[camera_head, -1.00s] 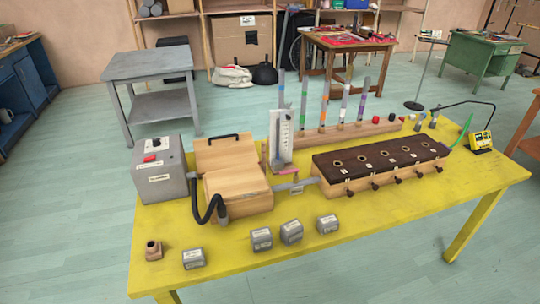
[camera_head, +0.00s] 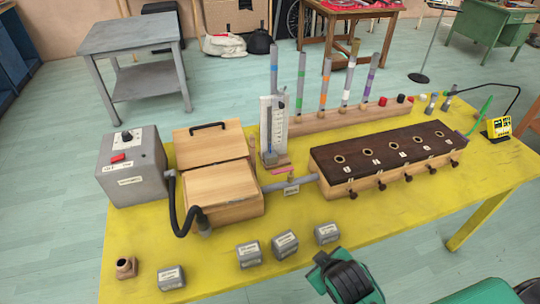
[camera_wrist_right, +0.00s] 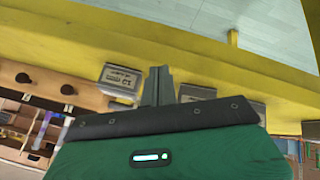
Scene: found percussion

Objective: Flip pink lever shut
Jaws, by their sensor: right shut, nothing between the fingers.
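The small pink lever (camera_head: 283,171) sits just above the grey pipe (camera_head: 290,182) that runs between the wooden box and the dark-topped wooden chest. It lies roughly level, at the foot of the white gauge stand. A small label hangs below it on the pipe. My right gripper (camera_head: 320,264) is at the bottom of the head view, near the table's front edge, well in front of the lever. In the right wrist view its fingers (camera_wrist_right: 158,86) are shut and empty. The lever cannot be made out in the wrist view. My left gripper is not in view.
The wooden box (camera_head: 222,190) with a black hose is left of the lever; the chest (camera_head: 385,160) with several knobs is right.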

